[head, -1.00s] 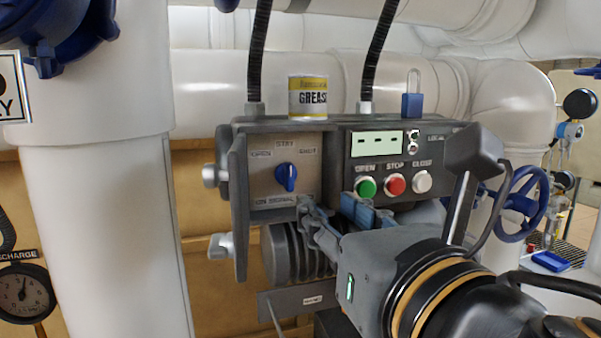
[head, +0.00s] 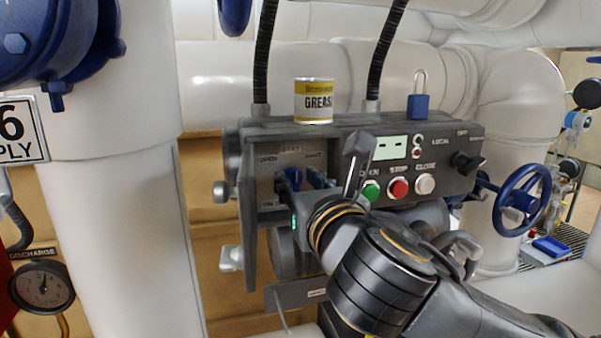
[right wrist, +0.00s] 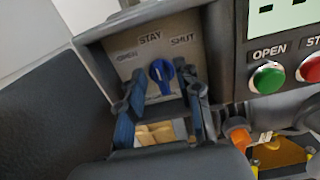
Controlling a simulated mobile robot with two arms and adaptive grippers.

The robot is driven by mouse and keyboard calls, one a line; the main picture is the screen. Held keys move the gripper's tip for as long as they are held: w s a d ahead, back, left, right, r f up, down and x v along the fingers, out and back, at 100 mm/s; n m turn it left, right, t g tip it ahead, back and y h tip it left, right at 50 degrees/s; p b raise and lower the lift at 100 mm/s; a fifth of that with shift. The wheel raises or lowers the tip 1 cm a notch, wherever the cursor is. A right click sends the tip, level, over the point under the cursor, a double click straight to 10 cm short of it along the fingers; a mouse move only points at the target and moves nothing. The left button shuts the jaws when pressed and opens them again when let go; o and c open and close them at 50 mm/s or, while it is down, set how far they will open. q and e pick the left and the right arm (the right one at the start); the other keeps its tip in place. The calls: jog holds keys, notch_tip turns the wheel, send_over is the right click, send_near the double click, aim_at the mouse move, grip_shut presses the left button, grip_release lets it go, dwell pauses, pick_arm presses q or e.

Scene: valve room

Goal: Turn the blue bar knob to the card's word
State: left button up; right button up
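The blue bar knob (head: 294,178) sits on the beige panel (head: 278,160) of the grey control box. It also shows in the right wrist view (right wrist: 160,72), under the word STAY, with OPEN at its left and SHUT at its right. Its bar is close to upright, leaning slightly left at the top. My right gripper (head: 302,184) is open in front of the knob. In the right wrist view its blue-padded fingers (right wrist: 162,100) stand apart below and either side of the knob. I see no readable card word; the panel's lower part is mostly hidden. My left gripper is out of view.
Right of the knob are a green button (head: 371,191), a red button (head: 398,188) and a white button (head: 425,184). A grease can (head: 314,101) and a blue padlock (head: 418,106) are on top of the box. A blue handwheel (head: 522,203) stands farther right.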

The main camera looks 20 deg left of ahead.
grip_shut()
jog(key=shift+m, duration=0.4)
jog(key=m+b, duration=0.1)
jog(key=m, duration=0.1)
jog(key=m+b, duration=0.1)
jog(key=m, duration=0.2)
jog(key=shift+w+d+f+m, duration=0.15)
jog(key=shift+m, duration=0.15)
jog(key=m+b, duration=0.1)
jog(key=m, duration=0.1)
jog(key=m+b, duration=0.1)
jog(key=m, duration=0.2)
jog(key=shift+w+d, duration=0.1)
jog(key=shift+d, duration=0.1)
jog(key=shift+m, duration=0.3)
grip_release()
jog(key=shift+f, duration=0.1)
